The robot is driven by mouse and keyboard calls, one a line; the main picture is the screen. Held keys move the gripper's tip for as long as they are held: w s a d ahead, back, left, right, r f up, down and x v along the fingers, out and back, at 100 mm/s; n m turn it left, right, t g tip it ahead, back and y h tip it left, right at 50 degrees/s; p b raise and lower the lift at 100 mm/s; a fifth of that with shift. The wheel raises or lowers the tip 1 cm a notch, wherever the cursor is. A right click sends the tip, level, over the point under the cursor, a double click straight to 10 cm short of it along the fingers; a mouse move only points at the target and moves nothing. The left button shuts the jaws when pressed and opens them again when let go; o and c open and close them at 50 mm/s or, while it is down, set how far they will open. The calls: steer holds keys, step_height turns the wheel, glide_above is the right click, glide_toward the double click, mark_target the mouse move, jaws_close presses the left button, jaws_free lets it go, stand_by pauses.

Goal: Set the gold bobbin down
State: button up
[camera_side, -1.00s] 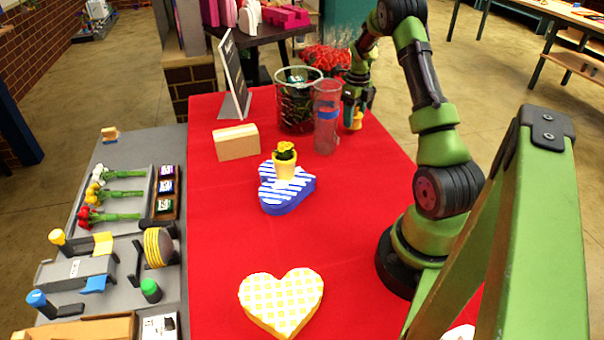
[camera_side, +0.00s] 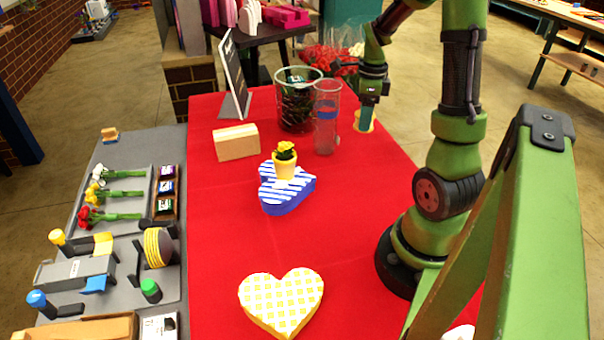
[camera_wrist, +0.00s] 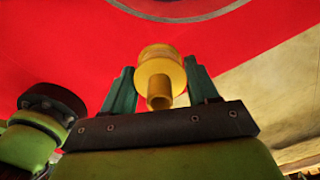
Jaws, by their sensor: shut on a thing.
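The gold bobbin (camera_side: 364,122) is at the far right of the red-covered table, to the right of the clear tall vase. My gripper (camera_side: 367,108) points down and is shut on it. In the wrist view the bobbin (camera_wrist: 160,72) sits between the two green fingers of my gripper (camera_wrist: 160,82), with its flange and hollow stem showing. Red cloth lies behind it. I cannot tell whether its lower end touches the cloth.
The clear vase with a blue band (camera_side: 326,135) stands left of the bobbin, beside a wide glass container (camera_side: 296,118). The red table (camera_side: 355,215) ends close to the bobbin's right. A striped heart box (camera_side: 288,201) holds a small yellow pot.

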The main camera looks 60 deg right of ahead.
steer(key=s+a+f+n, duration=0.1)
steer(key=f, duration=0.1)
steer(key=f+n, duration=0.1)
steer(key=f, duration=0.1)
steer(key=s+a+f+n, duration=0.1)
steer(key=f, duration=0.1)
steer(key=shift+s+a, duration=0.3)
steer(key=shift+a, duration=0.05)
steer(key=shift+f, duration=2.2)
steer(key=shift+f, duration=0.15)
steer(key=o, duration=1.1)
steer(key=shift+c, duration=0.2)
